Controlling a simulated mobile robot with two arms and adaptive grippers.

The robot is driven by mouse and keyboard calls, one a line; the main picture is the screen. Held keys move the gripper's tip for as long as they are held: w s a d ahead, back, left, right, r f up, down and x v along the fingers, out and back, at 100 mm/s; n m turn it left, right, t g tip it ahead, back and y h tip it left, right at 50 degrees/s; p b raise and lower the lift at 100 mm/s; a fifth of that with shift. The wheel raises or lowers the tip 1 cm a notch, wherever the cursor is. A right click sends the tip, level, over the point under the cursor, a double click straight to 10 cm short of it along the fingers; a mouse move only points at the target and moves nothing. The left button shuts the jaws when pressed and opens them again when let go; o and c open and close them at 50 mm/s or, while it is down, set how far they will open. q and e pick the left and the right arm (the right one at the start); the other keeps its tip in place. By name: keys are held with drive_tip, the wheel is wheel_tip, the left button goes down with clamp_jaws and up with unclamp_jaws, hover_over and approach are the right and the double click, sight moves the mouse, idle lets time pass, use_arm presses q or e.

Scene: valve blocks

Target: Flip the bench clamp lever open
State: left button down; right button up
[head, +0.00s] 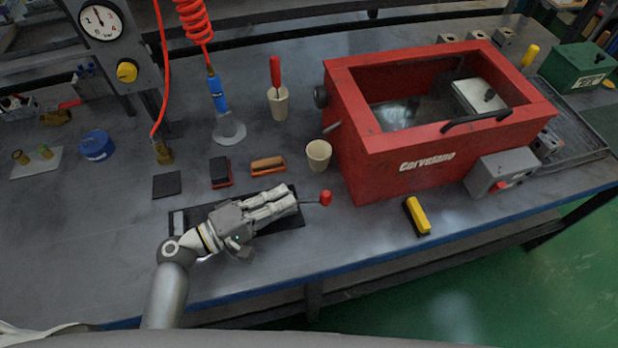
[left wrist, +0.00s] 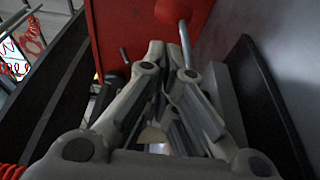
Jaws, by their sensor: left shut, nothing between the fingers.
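The bench clamp's black base (head: 292,220) lies flat on the bench, mostly hidden under my left gripper. Its lever, a thin metal rod with a red knob (head: 326,198), points right past my fingertips. In the left wrist view the red knob (left wrist: 173,9) and the rod (left wrist: 186,45) show just beyond the fingers. My left gripper (head: 290,199) is shut and empty over the base, with its tips close to the rod; it also shows in the left wrist view (left wrist: 168,62). I cannot tell whether they touch. My right gripper is out of view.
A large red parts washer (head: 400,160) stands right of the knob. A beige cup (head: 318,154), a brown-handled brush (head: 268,166) and a dark block (head: 220,170) are behind the gripper. A yellow-and-black block (head: 417,216) lies front right. The bench front is clear below the clamp.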

use_arm(q)
drive_tip(key=p+x, duration=0.1)
drive_tip(key=x, duration=0.6)
drive_tip(key=shift+f, duration=0.1)
drive_tip(key=shift+s+m+g+b, duration=0.2)
drive_tip(key=shift+m+g+b, duration=0.1)
drive_tip(key=shift+g, duration=0.1)
